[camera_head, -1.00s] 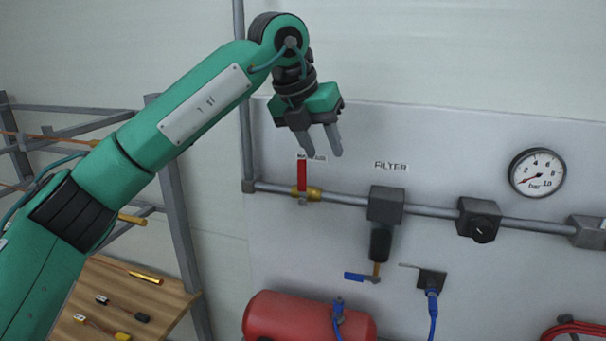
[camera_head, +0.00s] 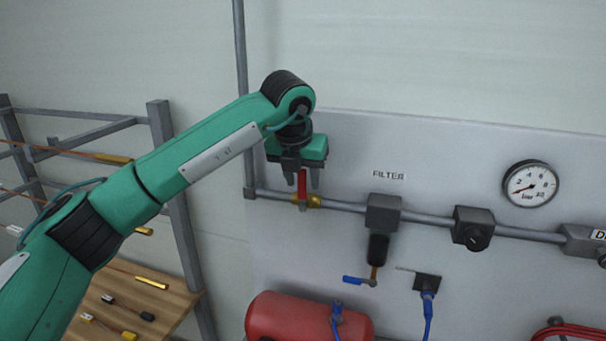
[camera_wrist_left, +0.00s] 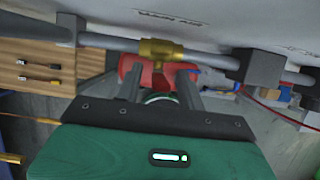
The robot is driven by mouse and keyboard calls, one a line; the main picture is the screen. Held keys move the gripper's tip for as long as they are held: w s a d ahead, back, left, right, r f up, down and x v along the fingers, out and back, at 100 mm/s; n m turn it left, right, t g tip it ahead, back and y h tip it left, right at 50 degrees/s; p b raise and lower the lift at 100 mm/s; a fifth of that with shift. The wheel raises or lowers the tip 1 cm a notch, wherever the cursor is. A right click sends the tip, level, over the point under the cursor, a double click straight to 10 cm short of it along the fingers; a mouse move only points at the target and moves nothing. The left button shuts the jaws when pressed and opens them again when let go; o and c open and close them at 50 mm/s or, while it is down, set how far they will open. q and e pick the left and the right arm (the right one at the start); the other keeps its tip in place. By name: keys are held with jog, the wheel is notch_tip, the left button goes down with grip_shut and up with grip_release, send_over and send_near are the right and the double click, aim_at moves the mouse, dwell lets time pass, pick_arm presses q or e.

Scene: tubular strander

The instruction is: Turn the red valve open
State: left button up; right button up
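The red valve handle (camera_head: 302,185) stands upright on the brass valve body (camera_head: 308,201) on the grey pipe. My left gripper (camera_head: 302,188) points down over it, with its two fingers apart on either side of the handle's upper part in the head view. I cannot tell whether a finger touches it. In the left wrist view the open fingers (camera_wrist_left: 160,86) point at the brass valve (camera_wrist_left: 160,50). Red shows between them, but I cannot separate handle from tank there. My right gripper is not in view.
The pipe (camera_head: 345,206) runs right along the panel to a filter (camera_head: 384,210), a regulator (camera_head: 474,228) and a pressure gauge (camera_head: 530,184). A red tank (camera_head: 290,318) sits below. A wooden table (camera_head: 95,290) with cables and a metal frame (camera_head: 160,135) stand left.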

pick_arm(q)
jog(key=shift+x, duration=0.95)
grip_shut()
